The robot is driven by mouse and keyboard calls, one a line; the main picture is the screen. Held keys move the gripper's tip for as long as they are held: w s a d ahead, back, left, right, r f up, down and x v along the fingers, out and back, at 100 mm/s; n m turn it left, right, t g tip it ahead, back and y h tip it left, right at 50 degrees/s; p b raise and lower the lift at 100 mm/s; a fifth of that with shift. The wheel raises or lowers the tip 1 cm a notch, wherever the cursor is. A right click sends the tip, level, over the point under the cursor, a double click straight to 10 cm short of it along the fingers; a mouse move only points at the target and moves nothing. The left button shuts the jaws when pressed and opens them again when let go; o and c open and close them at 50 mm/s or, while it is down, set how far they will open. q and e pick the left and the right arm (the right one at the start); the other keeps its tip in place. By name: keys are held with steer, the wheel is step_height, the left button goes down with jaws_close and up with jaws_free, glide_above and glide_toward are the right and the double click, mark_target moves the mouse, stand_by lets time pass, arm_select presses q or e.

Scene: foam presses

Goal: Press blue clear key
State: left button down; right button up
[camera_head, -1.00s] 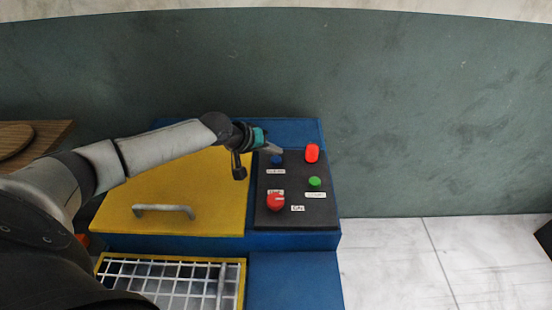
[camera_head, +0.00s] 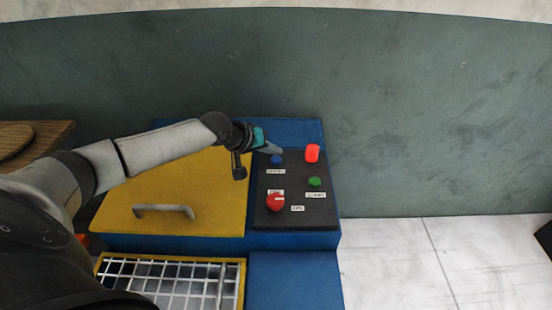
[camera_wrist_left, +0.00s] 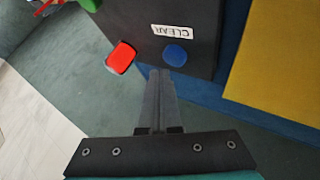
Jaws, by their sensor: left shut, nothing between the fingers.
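The blue clear key (camera_head: 277,159) is a small round button at the upper left of the dark control panel (camera_head: 297,224). In the left wrist view the blue key (camera_wrist_left: 176,55) sits beside a white label reading CLEAR (camera_wrist_left: 171,31). My left gripper (camera_head: 277,150) is shut and empty, with its fingertips close to the key on its far side. In the left wrist view the closed fingers (camera_wrist_left: 160,74) end just short of the key, with a small gap in the picture. Contact or height above the panel cannot be told. My right gripper is not in view.
A red lamp-like piece (camera_head: 312,153), a green button (camera_head: 314,182) and a red knob (camera_head: 275,202) share the panel. A yellow lid (camera_head: 140,185) with a grey handle (camera_head: 164,209) lies to the left. A metal grate (camera_head: 170,278) is in front.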

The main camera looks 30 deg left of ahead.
mark_target(273, 162)
arm_select(q)
steer(key=shift+f, duration=0.1)
steer(key=shift+f, duration=0.35)
steer(key=shift+f, duration=0.5)
stand_by(0.9)
steer(key=shift+r+p, duration=0.95)
steer(key=shift+r, duration=0.1)
step_height(273, 162, up, 5)
steer(key=p, duration=0.5)
steer(key=shift+p, duration=0.3)
